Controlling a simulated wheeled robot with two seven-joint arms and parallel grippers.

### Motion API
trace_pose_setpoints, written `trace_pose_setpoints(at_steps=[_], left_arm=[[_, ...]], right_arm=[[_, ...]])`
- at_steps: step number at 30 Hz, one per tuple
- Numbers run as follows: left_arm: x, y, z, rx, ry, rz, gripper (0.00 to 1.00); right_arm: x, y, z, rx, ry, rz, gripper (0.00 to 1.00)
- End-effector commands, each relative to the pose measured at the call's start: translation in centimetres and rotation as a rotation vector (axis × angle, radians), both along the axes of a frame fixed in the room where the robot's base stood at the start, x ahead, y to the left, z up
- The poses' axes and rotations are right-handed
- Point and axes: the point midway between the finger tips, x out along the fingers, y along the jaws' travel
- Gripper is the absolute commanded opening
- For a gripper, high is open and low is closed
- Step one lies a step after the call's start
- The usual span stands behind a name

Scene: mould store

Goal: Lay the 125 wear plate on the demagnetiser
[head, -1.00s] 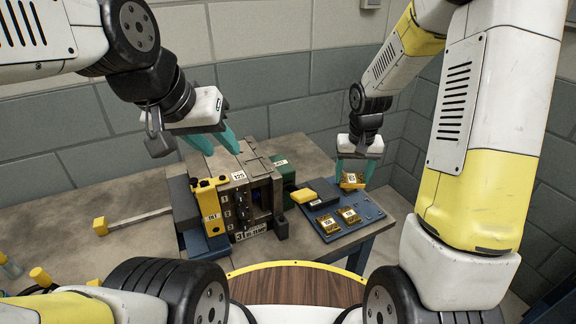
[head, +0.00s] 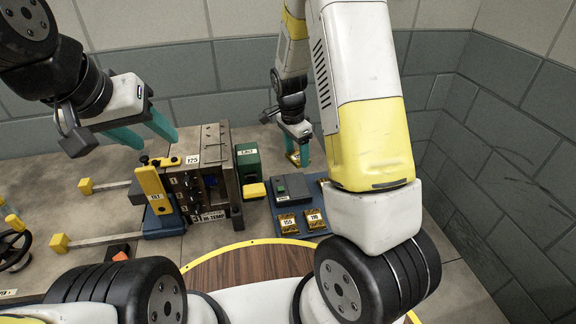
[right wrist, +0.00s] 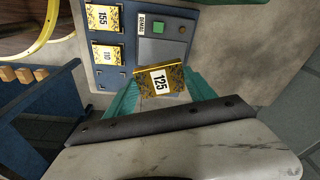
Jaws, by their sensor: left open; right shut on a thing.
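My right gripper (head: 299,155) is shut on the 125 wear plate (right wrist: 160,84), a gold patterned plate with a white label. In the head view the plate (head: 294,158) is partly hidden by the teal fingers, behind the demagnetiser. The demagnetiser (head: 291,188) is a grey box with a green button on the blue board. In the right wrist view the demagnetiser (right wrist: 150,50) shows a DEMAG label and grey face, and the plate overlaps its near end. I cannot tell the gap between them. My left gripper (head: 148,132) is open and empty, left of the mould block.
Plates 155 (head: 288,223) and 110 (head: 314,219) lie on the blue board (head: 303,204). A mould block (head: 209,175) with a yellow lever (head: 154,190) and a green block (head: 248,160) stand to the left. A yellow-edged round wooden surface (head: 245,275) is in front.

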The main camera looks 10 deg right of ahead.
Motion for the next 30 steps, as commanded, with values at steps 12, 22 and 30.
trace_pose_setpoints(at_steps=[12, 22, 30], left_arm=[[0.0, 0.0, 0.0, 0.0, 0.0, 0.0, 0.48], [0.0, 0.0, 0.0, 0.0, 0.0, 0.0, 0.48], [0.0, 0.0, 0.0, 0.0, 0.0, 0.0, 0.48]], right_arm=[[1.0, -0.3, -4.1, 0.0, 0.003, -0.353, 0.0], [1.1, -0.2, -7.7, 0.001, 0.001, -0.351, 0.0], [1.0, -0.2, -11.0, 0.002, 0.001, -0.35, 0.0]])
